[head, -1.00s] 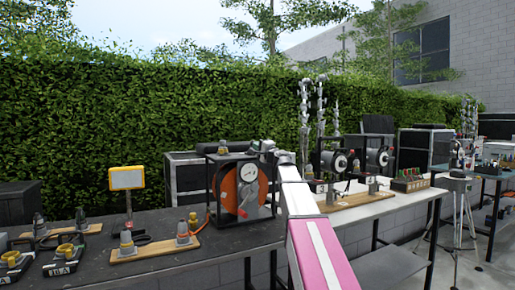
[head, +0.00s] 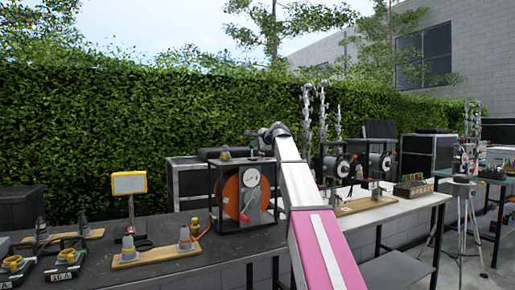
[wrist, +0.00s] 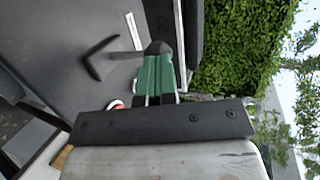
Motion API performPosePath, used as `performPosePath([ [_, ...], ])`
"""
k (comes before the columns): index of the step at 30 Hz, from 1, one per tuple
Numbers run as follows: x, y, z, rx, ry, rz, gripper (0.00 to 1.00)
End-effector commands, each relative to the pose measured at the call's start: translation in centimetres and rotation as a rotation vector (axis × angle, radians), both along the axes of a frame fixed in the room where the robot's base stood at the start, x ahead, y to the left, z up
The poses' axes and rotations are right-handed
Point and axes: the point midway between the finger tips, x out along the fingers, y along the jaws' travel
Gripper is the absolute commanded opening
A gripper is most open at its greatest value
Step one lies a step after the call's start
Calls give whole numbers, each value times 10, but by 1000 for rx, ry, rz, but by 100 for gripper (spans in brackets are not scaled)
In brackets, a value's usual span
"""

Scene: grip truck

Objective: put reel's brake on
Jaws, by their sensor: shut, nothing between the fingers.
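The orange reel (head: 231,196) stands upright in a black box frame (head: 213,204) on the dark table. A grey front plate (head: 257,206) with a round white dial (head: 251,177) and a small red part covers its right side. My gripper (head: 250,133) is above the frame's top right, its fingers pointing left. In the wrist view my gripper (wrist: 157,48) is shut and empty, with green fingers and black tips. A black bent lever (wrist: 100,58) on a grey rod shows just beside the fingertips; I cannot tell whether they touch. I cannot make out which part is the brake.
A yellow-framed lamp (head: 129,183) and wooden boards with grey connectors (head: 184,238) stand left of the reel. A pale table (head: 400,208) with smaller reels (head: 336,166) is to the right. A hedge (head: 110,120) stands behind.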

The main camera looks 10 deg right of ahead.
Motion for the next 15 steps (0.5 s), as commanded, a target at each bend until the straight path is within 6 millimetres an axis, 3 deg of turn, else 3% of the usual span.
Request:
performPosePath([
  [10, 23, 7, 6, -81, 251, 1, 0],
  [15, 26, 9, 4, -84, 261, 1, 0],
])
